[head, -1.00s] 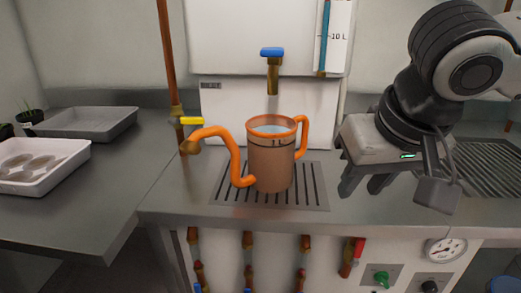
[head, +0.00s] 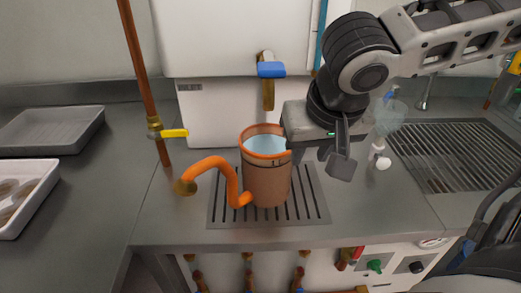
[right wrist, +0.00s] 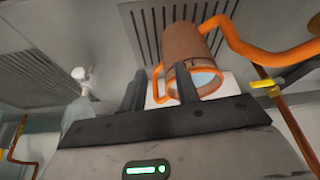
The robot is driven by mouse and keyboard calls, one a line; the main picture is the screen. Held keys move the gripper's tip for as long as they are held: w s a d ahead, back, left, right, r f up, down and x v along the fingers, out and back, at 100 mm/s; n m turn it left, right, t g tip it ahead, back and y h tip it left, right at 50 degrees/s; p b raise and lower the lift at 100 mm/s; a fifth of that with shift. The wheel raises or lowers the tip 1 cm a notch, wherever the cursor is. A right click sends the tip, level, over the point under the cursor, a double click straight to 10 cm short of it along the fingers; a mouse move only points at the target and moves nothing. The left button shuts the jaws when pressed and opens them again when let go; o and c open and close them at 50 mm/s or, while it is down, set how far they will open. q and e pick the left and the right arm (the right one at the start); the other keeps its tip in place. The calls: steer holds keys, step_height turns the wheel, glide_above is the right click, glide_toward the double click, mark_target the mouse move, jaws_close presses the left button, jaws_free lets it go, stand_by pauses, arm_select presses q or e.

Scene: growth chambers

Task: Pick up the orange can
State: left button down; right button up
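The orange can (head: 267,185), brownish with an orange spout on its left, stands upright on a slotted drain grate (head: 218,212) with pale blue liquid inside. My right gripper (head: 306,150) is just right of the can near its rim and hides the handle in the head view. In the right wrist view the can (right wrist: 187,45) lies beyond the fingers, and its orange handle (right wrist: 156,84) shows between the two spread fingers (right wrist: 160,95). Whether the fingers touch the handle cannot be told. My left gripper is not in view.
A blue-handled tap (head: 270,72) is above and behind the can. A copper pipe with a yellow lever (head: 173,133) rises on the left. A clear bottle (head: 391,118) stands close right of my right gripper. Trays (head: 52,130) sit at far left.

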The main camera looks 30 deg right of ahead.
steer(key=w+d+f, duration=0.1)
steer(key=w, duration=0.1)
steer(key=w+d+f, duration=0.1)
steer(key=w, duration=0.2)
steer(key=w+d+f, duration=0.1)
steer(key=w, duration=0.1)
steer(key=shift+w+d+p, duration=0.15)
steer(key=shift+w+p, duration=0.15)
steer(key=shift+p, duration=0.1)
steer(key=shift+r, duration=0.1)
jaws_close()
stand_by(1.0)
steer(key=shift+w+r, duration=0.1)
